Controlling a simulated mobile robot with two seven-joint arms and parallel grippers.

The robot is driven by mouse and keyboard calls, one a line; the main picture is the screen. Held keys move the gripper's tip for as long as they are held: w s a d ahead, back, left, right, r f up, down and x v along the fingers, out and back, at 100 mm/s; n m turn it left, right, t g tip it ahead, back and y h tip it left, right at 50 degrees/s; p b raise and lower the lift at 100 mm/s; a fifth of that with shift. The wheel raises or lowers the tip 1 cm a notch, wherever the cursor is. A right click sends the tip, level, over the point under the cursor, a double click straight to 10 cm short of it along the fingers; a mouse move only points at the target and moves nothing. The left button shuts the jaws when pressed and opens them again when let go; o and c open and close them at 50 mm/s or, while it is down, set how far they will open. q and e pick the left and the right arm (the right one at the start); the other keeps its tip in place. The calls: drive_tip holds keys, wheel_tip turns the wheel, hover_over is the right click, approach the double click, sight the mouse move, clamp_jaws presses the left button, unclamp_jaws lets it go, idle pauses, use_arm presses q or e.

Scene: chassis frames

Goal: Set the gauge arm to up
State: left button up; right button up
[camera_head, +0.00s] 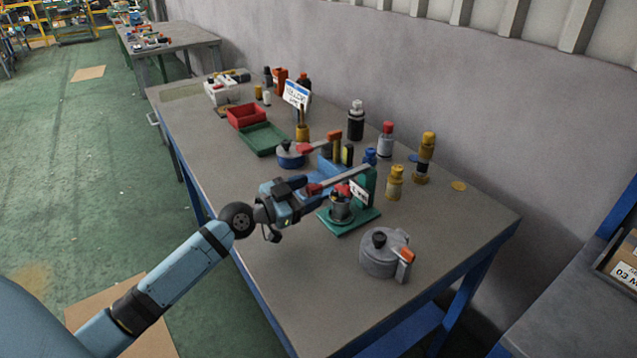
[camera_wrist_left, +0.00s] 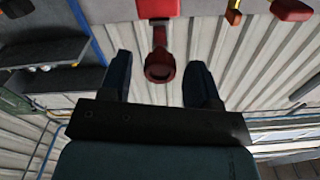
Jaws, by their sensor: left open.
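The gauge stand has a green base (camera_head: 350,222) and a green post (camera_head: 367,187) on the near part of the table. Its grey gauge arm (camera_head: 345,178) reaches from the post toward my left gripper, roughly level, with a red end. My left gripper (camera_head: 306,194) is open at that red end. In the left wrist view the red end (camera_wrist_left: 160,66) shows between the two dark fingers, with a gap on each side. A dark cylinder (camera_head: 341,208) with a red top stands on the base under the arm. A white label partly covers the post.
A grey lidded pot (camera_head: 380,262) stands at the near right. A blue pot (camera_head: 290,157) and a blue stand (camera_head: 330,169) are behind the gripper. Several bottles stand along the wall side. Red (camera_head: 246,117) and green (camera_head: 262,139) trays lie farther back. The near table corner is clear.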

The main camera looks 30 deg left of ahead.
sight(341, 178)
use_arm(q)
drive_tip(key=shift+x, duration=1.25)
drive_tip(key=shift+w+d, duration=0.2)
drive_tip(key=shift+w, duration=0.25)
